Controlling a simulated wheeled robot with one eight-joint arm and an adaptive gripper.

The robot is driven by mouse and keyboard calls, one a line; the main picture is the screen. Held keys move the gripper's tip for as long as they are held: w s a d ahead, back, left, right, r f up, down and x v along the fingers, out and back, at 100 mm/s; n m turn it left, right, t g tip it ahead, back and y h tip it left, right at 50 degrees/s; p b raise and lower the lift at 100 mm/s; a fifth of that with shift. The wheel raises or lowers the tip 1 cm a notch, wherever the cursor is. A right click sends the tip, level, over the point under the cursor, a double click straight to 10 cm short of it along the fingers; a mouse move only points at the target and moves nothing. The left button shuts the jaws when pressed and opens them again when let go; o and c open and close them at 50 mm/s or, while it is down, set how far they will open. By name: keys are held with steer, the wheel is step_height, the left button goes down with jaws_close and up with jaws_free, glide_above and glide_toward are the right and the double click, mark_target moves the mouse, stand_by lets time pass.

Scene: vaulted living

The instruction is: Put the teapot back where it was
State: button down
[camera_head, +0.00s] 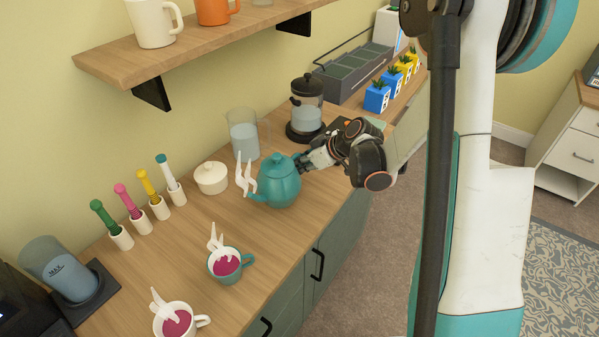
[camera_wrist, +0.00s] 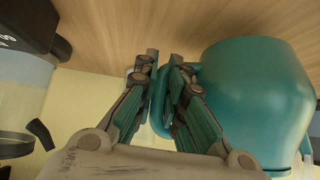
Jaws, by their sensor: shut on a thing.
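The teal teapot (camera_head: 278,184) is upright at the counter's middle, with a lidded top and a white steam-like shape at its spout on the left. I cannot tell whether its base touches the counter. My gripper (camera_head: 303,161) reaches in from the right and is shut on the teapot's handle. In the wrist view, the fingers of my gripper (camera_wrist: 163,72) close around the teal handle, and the teapot's body (camera_wrist: 255,90) fills the right side. The fingers partly hide the handle.
Behind the teapot on the wooden counter (camera_head: 210,225) are a water jug (camera_head: 243,135), a white lidded pot (camera_head: 211,178) and a French press (camera_head: 306,105). A teal cup (camera_head: 228,265) and white cup (camera_head: 175,320) with pink drinks stand in front. A shelf (camera_head: 185,50) overhangs the back.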

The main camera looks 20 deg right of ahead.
steer(key=shift+f, duration=1.25)
steer(key=shift+f+b, duration=0.15)
steer(key=shift+b, duration=0.35)
steer(key=c, duration=1.6)
jaws_free()
steer(key=shift+c, duration=0.2)
steer(key=shift+s+d+r+p, duration=0.1)
steer(key=shift+d+r+p, duration=0.05)
steer(key=shift+r+p, duration=0.25)
steer(key=p+v, duration=0.3)
steer(key=v, duration=0.8)
steer(key=shift+s, duration=0.2)
steer(key=shift+r, duration=0.15)
